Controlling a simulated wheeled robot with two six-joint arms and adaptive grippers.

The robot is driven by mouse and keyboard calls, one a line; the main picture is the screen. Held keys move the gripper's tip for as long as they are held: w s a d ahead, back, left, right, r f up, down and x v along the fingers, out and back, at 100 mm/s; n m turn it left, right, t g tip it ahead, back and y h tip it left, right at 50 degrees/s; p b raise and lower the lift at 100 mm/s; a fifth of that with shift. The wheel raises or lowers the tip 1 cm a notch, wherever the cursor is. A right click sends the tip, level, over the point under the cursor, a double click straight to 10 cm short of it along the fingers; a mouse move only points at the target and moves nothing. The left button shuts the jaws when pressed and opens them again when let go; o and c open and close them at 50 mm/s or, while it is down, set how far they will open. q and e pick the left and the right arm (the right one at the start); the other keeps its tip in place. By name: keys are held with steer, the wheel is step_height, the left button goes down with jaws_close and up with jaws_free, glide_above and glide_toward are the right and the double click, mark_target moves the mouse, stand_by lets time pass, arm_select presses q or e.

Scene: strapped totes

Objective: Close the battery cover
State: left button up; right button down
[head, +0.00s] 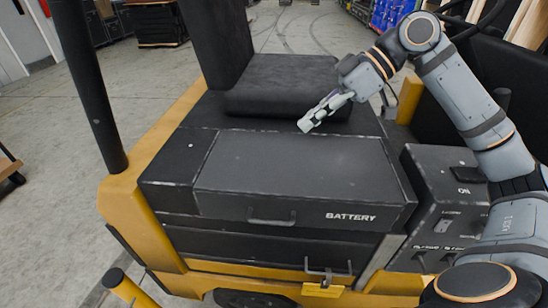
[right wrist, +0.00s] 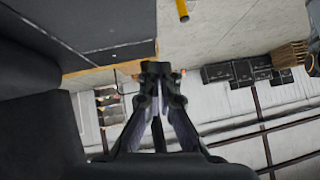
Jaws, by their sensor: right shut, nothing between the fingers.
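The battery cover (head: 300,170) is a dark grey lid with a front handle (head: 272,218) and the word BATTERY on its front face. It lies nearly flat over the battery box (head: 265,246), in front of the seat. I cannot tell whether it is fully seated. My right gripper (head: 305,125) is shut and empty, over the rear part of the cover by the seat's front edge; whether it touches is unclear. In the right wrist view its closed fingers (right wrist: 157,70) show with nothing between them. My left gripper is out of view.
The black seat (head: 285,85) stands behind the cover. A control box (head: 445,195) marked ON is at the right. A black post (head: 90,85) rises at the left. Open floor lies left.

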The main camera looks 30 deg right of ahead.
steer(key=x, duration=0.4)
steer(key=d+f+x, duration=0.1)
steer(key=x, duration=0.7)
steer(key=shift+s+d+f+b, duration=0.25)
steer(key=shift+s+f+b, duration=0.05)
steer(key=shift+s+f, duration=0.1)
steer(key=shift+f+b, duration=0.2)
steer(key=shift+b, duration=0.1)
steer(key=shift+w+f, duration=0.1)
steer(key=shift+w, duration=0.05)
steer(key=shift+a, duration=0.1)
